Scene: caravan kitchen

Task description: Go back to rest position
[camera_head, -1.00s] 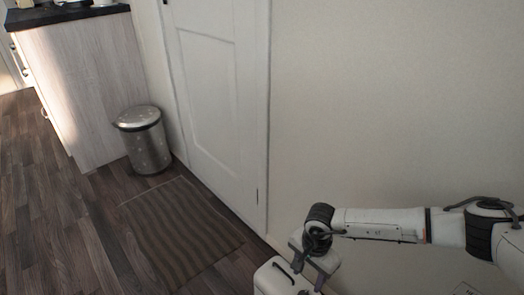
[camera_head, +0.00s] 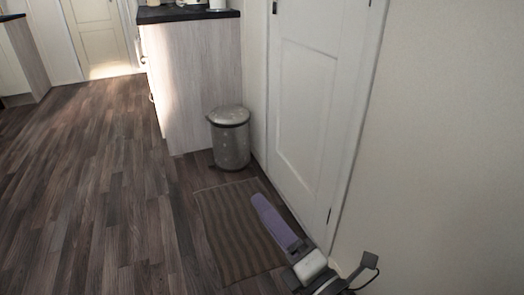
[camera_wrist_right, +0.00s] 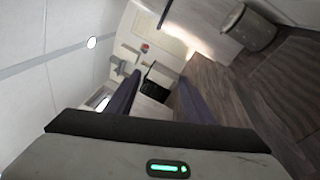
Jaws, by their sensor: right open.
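My right gripper (camera_head: 264,206) shows at the bottom of the head view, seen nearly edge-on, with purple fingers and a white body. It hangs over the floor near the striped mat, left of the white door. In the right wrist view its two purple fingers (camera_wrist_right: 158,85) stand apart with nothing between them, so it is open and empty. The far room shows through the gap. My left gripper is in neither view.
A metal bin (camera_head: 230,138) stands against a pale wood cabinet (camera_head: 195,85) with a dark top. A striped mat (camera_head: 217,222) lies before the white door (camera_head: 308,90). A plain wall (camera_head: 450,130) fills the right side. Wooden floor (camera_head: 95,200) at left is clear.

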